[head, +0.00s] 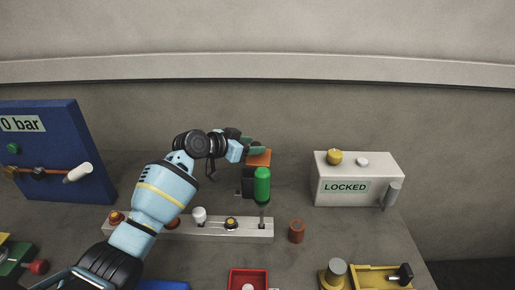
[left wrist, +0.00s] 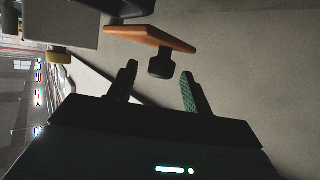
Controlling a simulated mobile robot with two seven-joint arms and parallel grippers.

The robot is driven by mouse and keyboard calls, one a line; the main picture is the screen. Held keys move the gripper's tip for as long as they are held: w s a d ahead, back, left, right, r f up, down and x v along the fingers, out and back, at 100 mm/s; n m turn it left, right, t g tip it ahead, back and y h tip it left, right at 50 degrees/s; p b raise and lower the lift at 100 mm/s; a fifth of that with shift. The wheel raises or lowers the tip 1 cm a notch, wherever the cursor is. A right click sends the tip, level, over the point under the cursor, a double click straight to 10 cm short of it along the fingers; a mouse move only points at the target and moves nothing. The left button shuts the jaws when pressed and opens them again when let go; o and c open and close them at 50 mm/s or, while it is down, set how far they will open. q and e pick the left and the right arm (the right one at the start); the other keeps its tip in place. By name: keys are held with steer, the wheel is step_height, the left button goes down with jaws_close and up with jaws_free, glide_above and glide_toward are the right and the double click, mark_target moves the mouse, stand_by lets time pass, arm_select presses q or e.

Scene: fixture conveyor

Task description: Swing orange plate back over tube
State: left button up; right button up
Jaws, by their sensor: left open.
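The orange plate (head: 260,158) sits on top of a dark block (head: 248,182) at the back middle of the table. In the left wrist view the plate (left wrist: 150,38) has a dark knob (left wrist: 161,66) on it. My left gripper (head: 254,145) is at the plate's back edge, with its fingers open and empty. In the left wrist view the knob shows between the open fingertips (left wrist: 158,70); I cannot tell whether they touch it. A tube cannot be made out for sure; the plate and my gripper hide part of that spot. My right gripper is out of view.
A green-handled tool (head: 262,187) stands upright in a white rack (head: 185,227) just in front. A white box marked LOCKED (head: 345,187) stands right, a blue pressure panel (head: 60,150) left. A reddish-brown cylinder (head: 297,231) and a red tray (head: 234,278) are nearer.

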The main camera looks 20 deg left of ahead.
arm_select(q)
steer(key=shift+b+x, duration=0.35)
steer(key=shift+x, duration=0.5)
steer(key=shift+w+d, duration=0.1)
steer(key=shift+w, duration=0.1)
steer(key=shift+c, duration=0.3)
jaws_close()
